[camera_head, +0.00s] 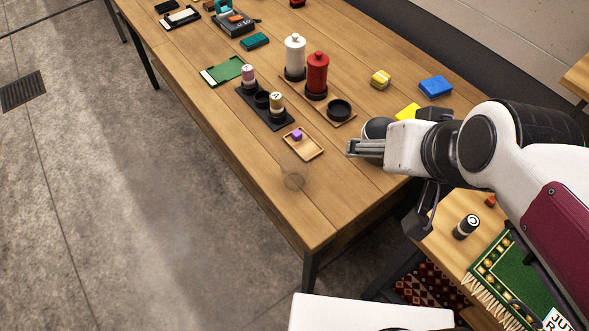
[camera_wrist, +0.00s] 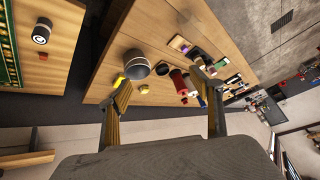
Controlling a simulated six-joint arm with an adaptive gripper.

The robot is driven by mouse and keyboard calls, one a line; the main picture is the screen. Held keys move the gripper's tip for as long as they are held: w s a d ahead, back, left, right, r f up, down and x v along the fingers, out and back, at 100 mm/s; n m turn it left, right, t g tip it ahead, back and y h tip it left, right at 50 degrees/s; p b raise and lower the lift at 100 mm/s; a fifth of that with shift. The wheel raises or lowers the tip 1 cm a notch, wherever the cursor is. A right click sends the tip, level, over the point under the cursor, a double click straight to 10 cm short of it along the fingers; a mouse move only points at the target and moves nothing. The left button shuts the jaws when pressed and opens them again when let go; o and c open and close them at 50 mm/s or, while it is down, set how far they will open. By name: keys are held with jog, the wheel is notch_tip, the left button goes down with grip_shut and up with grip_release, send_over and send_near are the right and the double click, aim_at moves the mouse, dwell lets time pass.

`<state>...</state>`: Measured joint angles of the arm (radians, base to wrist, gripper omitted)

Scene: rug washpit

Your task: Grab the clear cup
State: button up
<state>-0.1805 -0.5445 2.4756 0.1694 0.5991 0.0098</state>
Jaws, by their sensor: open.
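The clear cup (camera_head: 293,181) shows in the head view as a faint, see-through round shape on the bare wood near the table's front edge. It stands just below the small tray with the purple block. I cannot make it out in the wrist view. My gripper (camera_head: 413,172) is at the right end of the table, to the right of the cup and well apart from it. In the wrist view my gripper (camera_wrist: 160,75) has its two fingers spread wide, with nothing held between them.
A small wooden tray (camera_head: 303,143) lies beside the cup. A dark round pot (camera_wrist: 136,64) stands near my gripper. A red bottle (camera_head: 316,75), a white bottle (camera_head: 294,55) and a black bowl (camera_head: 339,110) stand farther back. The wood around the cup is mostly clear.

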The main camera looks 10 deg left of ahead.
jog(key=w+a+f+m+t+y, duration=0.1)
jog(key=w+a+f, duration=0.25)
jog(key=a, duration=0.45)
jog(key=w+a+f+t, duration=0.1)
jog(key=w+a+f, duration=0.25)
jog(key=a, duration=0.55)
jog(key=w+a+f+m+t+y, duration=0.1)
jog(key=w+a+f, duration=0.2)
jog(key=w+a, duration=0.35)
jog(key=s+a+f+t+h, duration=0.2)
jog(key=s+a+f, duration=0.2)
jog(key=a+f, duration=0.15)
jog(key=t+h, duration=0.5)
jog(key=t, duration=0.1)
send_near(294, 180)
jog(key=w, duration=0.5)
jog(key=shift+w+d, duration=0.15)
jog(key=shift+d, duration=0.25)
jog(key=shift+w, duration=0.1)
